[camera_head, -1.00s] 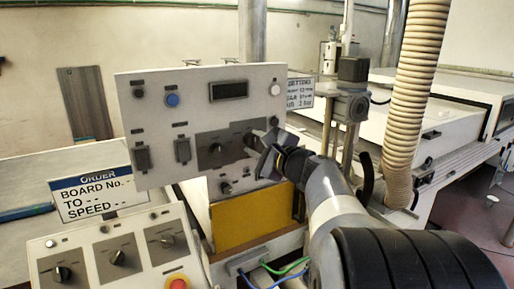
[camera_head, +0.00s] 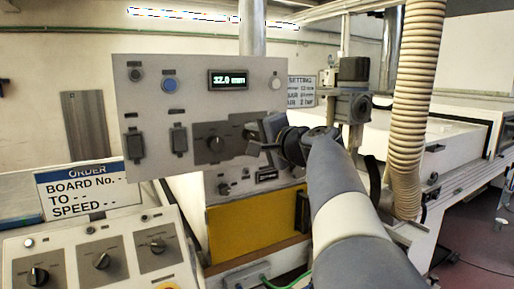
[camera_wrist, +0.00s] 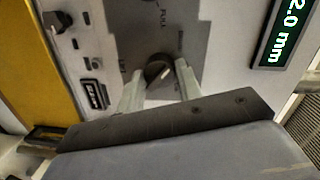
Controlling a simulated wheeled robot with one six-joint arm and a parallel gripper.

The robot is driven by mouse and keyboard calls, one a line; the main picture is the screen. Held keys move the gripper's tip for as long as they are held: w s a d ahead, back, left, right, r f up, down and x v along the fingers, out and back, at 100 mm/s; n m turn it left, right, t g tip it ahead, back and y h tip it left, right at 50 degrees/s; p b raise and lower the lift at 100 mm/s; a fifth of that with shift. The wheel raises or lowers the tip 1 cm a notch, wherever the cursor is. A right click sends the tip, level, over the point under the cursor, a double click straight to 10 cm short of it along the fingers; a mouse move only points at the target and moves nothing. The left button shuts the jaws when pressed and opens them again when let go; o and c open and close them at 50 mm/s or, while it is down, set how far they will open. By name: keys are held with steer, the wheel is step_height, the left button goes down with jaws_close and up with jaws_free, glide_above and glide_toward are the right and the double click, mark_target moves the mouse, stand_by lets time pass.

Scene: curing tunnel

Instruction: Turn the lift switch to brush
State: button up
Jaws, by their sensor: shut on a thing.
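The upright grey control panel (camera_head: 160,100) fills the middle of the head view. My gripper (camera_head: 252,132) is at the right part of its dark plate. In the wrist view its two pale fingers (camera_wrist: 160,74) stand on either side of a black rotary knob (camera_wrist: 156,68) with a light pointer mark, shut on it. The word "FULL" shows on the plate by this knob; other lettering there is too small or blurred to read. My gripper hides this knob in the head view. Another black knob (camera_head: 215,143) sits to its left on the same plate.
The panel's display (camera_head: 228,79) is lit and reads about 32.0 mm. A lower knob (camera_head: 224,188) sits under the panel. A sloped console (camera_head: 75,262) with several knobs stands at the front left. A ribbed hose (camera_head: 415,100) hangs to the right of my arm.

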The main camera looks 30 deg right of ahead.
steer(key=shift+n+b, duration=0.4)
steer(key=shift+n, duration=0.2)
steer(key=o, duration=1)
steer(key=shift+c, duration=0.2)
steer(key=shift+s, duration=0.1)
steer(key=s+r+b, duration=0.1)
steer(key=s+b, duration=0.1)
steer(key=s, duration=0.8)
steer(key=shift+s+d, duration=0.3)
steer(key=shift+d, duration=0.15)
steer(key=shift+w, duration=0.1)
steer(key=w, duration=0.3)
steer(key=w+p, duration=0.1)
steer(key=w, duration=0.3)
steer(key=w+a+f+p, duration=0.1)
steer(key=w, duration=0.2)
steer(key=shift+w, duration=0.35)
steer(key=shift+s, duration=0.1)
